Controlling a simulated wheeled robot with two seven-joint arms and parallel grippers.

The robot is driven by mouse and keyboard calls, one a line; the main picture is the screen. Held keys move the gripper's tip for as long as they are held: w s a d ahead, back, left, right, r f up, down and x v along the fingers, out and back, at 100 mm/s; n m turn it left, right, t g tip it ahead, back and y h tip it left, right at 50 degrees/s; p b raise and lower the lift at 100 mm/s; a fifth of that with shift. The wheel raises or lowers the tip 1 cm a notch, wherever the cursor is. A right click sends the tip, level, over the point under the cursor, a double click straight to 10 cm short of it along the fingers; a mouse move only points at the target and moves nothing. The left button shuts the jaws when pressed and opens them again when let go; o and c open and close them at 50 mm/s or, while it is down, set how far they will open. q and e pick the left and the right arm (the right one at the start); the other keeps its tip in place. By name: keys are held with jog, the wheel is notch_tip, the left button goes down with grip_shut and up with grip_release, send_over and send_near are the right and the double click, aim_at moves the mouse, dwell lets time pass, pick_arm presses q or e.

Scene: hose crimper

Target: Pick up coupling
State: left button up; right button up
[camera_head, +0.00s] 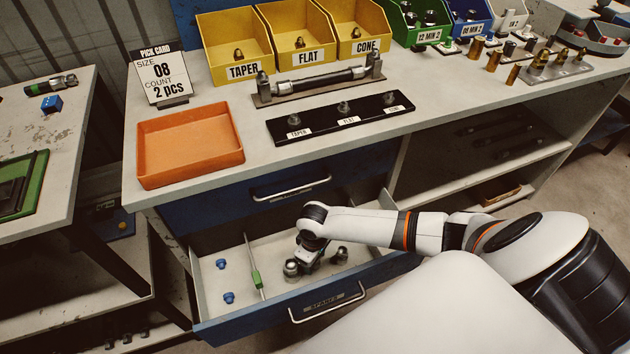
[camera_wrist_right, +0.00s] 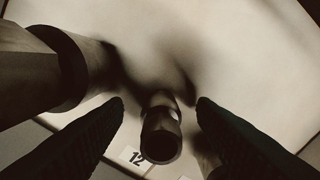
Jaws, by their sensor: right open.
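My right gripper (camera_head: 310,262) reaches down into the open drawer (camera_head: 213,300). Its two dark fingers are apart and empty in the right wrist view (camera_wrist_right: 160,102). A metal coupling (camera_wrist_right: 161,138) with a dark open end lies between and just below the fingertips, by a white "12" label (camera_wrist_right: 136,158). I see no clear contact. A larger metal fitting (camera_wrist_right: 70,65) is close on the left of the wrist view. In the head view metal couplings show beside the gripper, one on its left (camera_head: 291,268) and one on its right (camera_head: 341,255). My left gripper is not in view.
On the bench above are an empty orange tray (camera_head: 190,145), yellow bins (camera_head: 235,45), a black labelled rack (camera_head: 340,118) and a pick card (camera_head: 160,78) reading size 08, 2 pcs.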

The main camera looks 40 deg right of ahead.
jog(key=c, duration=1.1)
